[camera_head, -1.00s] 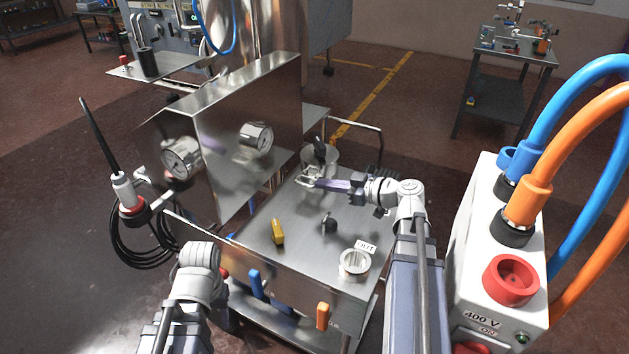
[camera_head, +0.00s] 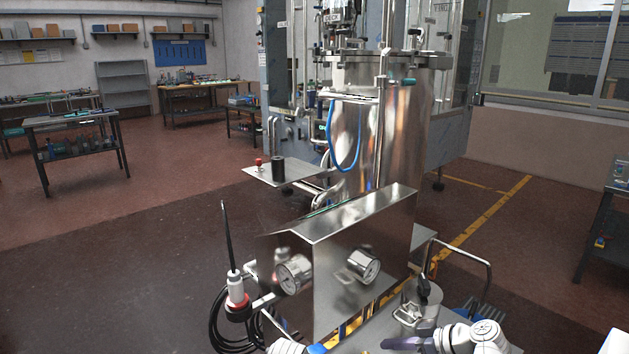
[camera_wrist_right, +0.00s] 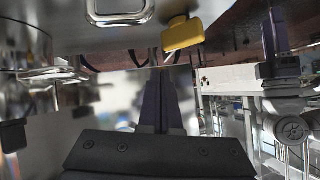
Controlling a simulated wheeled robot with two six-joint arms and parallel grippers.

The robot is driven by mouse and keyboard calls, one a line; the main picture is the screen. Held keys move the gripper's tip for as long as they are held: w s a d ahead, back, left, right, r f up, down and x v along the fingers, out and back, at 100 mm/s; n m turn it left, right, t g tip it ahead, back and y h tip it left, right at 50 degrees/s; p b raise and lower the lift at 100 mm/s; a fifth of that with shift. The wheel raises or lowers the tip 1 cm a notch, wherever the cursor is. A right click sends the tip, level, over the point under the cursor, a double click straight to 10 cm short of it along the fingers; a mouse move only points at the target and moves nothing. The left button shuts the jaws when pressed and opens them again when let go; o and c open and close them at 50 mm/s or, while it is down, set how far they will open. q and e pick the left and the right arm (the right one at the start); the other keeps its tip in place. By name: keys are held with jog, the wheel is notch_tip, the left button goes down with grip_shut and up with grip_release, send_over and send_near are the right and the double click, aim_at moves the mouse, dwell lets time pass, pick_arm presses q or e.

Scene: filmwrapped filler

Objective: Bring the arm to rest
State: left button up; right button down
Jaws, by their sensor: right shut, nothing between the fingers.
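My right gripper (camera_head: 392,343) shows at the bottom of the head view, cut by the lower edge, with its dark purple fingers pointing left. In the right wrist view its fingers (camera_wrist_right: 158,100) are together, with nothing between them. The gripper is by the steel lidded pot (camera_head: 410,312) with a wire clasp; whether they touch cannot be told.
A steel housing with two gauges (camera_head: 294,274) stands left of my right gripper, before a tall steel tank (camera_head: 375,120). A probe (camera_head: 237,290) with coiled black cable is at left. A yellow knob (camera_wrist_right: 184,34) is close in the wrist view. Open floor lies at left.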

pick_arm(q)
notch_tip(320, 180, up, 19)
jog(key=p, duration=1.6)
jog(key=shift+f, duration=0.15)
pick_arm(e)
jog(key=s+a+r+m+g+h, duration=0.2)
jog(key=s+a+r+g+h, duration=0.1)
jog(key=s+a+r+h, duration=0.1)
jog(key=s+a+r+m+g+h, duration=0.2)
jog(key=s+a+h, duration=0.4)
jog(key=s+a, duration=0.3)
notch_tip(320, 180, up, 3)
jog(key=shift+a+f+g+h, duration=0.1)
jog(key=shift+a+g+h, duration=0.35)
jog(key=shift+g, duration=0.45)
pick_arm(q)
jog(key=shift+o, duration=0.2)
